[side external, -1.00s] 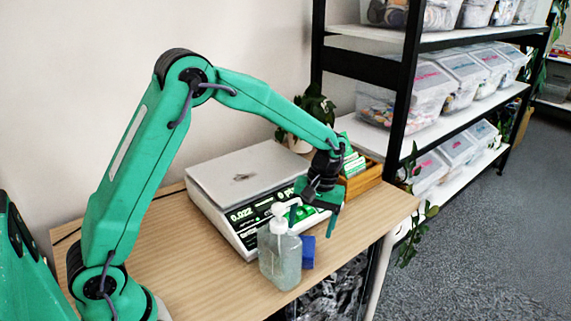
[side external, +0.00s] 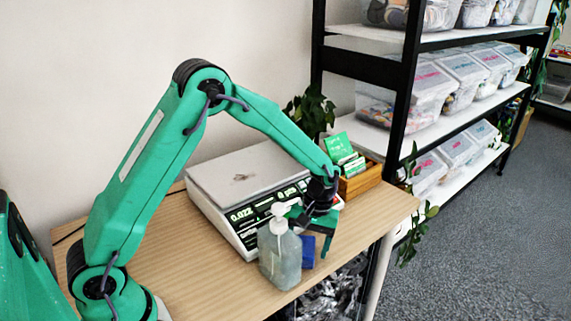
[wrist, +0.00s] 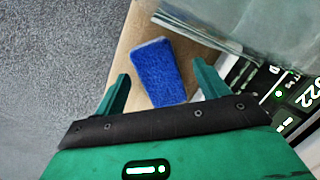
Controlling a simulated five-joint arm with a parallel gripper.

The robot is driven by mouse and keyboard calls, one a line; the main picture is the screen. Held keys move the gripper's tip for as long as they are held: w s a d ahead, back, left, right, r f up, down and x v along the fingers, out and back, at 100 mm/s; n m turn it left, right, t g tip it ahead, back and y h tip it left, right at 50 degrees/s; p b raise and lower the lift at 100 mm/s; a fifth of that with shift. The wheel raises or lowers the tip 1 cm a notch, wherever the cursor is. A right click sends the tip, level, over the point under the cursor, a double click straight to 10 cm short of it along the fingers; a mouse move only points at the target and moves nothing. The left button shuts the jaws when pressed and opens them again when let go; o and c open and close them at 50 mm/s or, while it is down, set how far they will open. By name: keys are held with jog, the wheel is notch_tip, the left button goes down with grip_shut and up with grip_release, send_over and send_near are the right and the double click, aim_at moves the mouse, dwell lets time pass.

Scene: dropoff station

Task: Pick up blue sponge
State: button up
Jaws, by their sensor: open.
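The blue sponge (wrist: 156,72) lies on the wooden table between and ahead of my fingertips in the wrist view. It has a paler strip at its far end. In the side view the sponge (side external: 308,251) stands just right of the clear pump bottle, partly hidden by the bottle. My gripper (side external: 312,238) is open and empty, pointing down just above the sponge. In the wrist view my gripper (wrist: 160,84) has one finger on each side of the sponge's near end, with gaps showing.
The pump bottle (side external: 280,258) stands close beside the sponge. A white scale (side external: 240,183) with a lit display sits behind it. A wooden box of green cards (side external: 361,180) is at the back right. The table's front edge is close to the sponge.

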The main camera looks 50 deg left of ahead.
aim_at(312, 244)
dwell(0.4)
jog(key=c, duration=1.1)
jog(key=shift+c, duration=0.2)
jog(key=shift+w, duration=0.1)
jog(key=shift+w+r, duration=0.4)
jog(key=shift+r, duration=0.15)
jog(key=v, duration=0.6)
jog(key=shift+s+a, duration=0.1)
jog(key=shift+s, duration=0.15)
jog(key=shift+w, duration=9.05)
jog(key=shift+c, duration=0.2)
jog(key=shift+w, duration=0.1)
